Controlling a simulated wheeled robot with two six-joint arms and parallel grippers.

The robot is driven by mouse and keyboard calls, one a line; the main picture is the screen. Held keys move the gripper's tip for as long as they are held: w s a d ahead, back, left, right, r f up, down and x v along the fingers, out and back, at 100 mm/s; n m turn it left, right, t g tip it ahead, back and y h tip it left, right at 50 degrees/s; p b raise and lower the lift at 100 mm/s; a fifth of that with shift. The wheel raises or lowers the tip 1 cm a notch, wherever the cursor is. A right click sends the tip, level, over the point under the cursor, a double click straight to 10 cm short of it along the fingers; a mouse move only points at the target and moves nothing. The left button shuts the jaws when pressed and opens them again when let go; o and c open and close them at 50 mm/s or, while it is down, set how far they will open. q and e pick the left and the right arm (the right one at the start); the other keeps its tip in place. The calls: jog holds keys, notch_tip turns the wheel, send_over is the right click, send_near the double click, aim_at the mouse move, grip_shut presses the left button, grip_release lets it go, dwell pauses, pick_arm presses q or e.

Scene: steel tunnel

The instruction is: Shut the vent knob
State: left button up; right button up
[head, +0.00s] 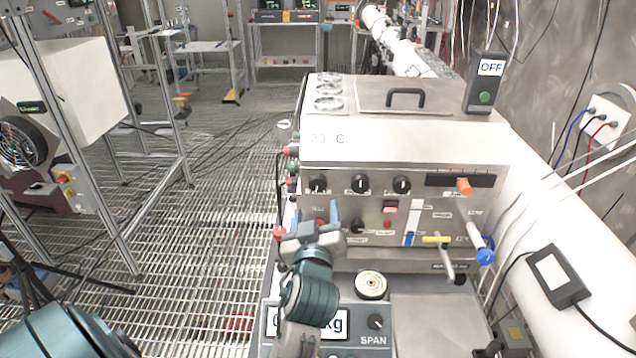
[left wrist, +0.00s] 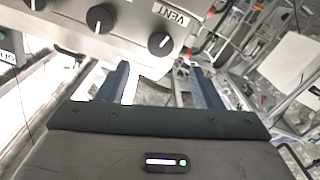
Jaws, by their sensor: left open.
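A steel machine (head: 400,150) has a row of black knobs on its front panel. In the left wrist view, the black vent knob (left wrist: 160,43) sits below a VENT label and has a small white mark. I take it to be the leftmost knob (head: 318,184) of the row in the head view, where its label is hard to read. My left gripper (head: 316,213) is open and empty in front of the panel, just below that knob. In the left wrist view its fingers (left wrist: 163,82) are apart, with the knob ahead between them and untouched. My right gripper is not in view.
Two more row knobs (head: 360,184) (head: 402,184) are to the right. A scale (head: 375,322) marked SPAN is below. Open grating floor (head: 215,190) lies left.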

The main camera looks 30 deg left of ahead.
aim_at(318, 186)
pick_arm(q)
jog(key=x, duration=0.8)
jog(key=shift+a, duration=0.1)
jog(key=shift+w+a, duration=0.15)
jog(key=shift+w, duration=0.15)
jog(key=shift+w+a+p, duration=0.15)
jog(key=shift+w+p, duration=0.15)
jog(key=shift+a, duration=0.1)
jog(key=shift+c, duration=0.2)
jog(key=c, duration=0.9)
jog(key=shift+c, duration=0.2)
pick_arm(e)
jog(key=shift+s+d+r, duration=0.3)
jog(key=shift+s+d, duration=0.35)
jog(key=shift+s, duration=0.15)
